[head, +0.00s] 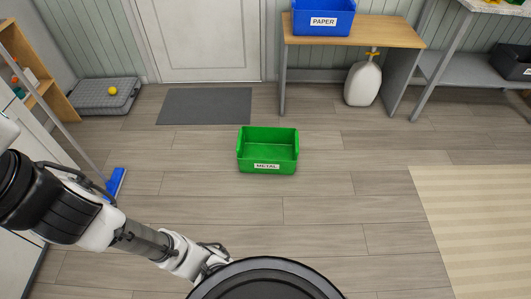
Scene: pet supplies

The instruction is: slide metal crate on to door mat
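The metal crate is an open green bin (267,152) with a white "METAL" label on its front. It stands upright on the wood floor near the middle of the head view and looks empty. The door mat (204,106) is a flat grey rectangle on the floor in front of the white door, behind and to the left of the crate. The crate and the mat are apart, with bare floor between them. My arm reaches in from the left edge, well short of the crate. Its gripper end is hidden behind my round black body part at the bottom.
A blue "PAPER" crate (323,18) stands on a wooden table (365,33). A white jug (363,82) is under it. A blue broom (116,182) is near my arm. A beige rug (470,225) lies at right.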

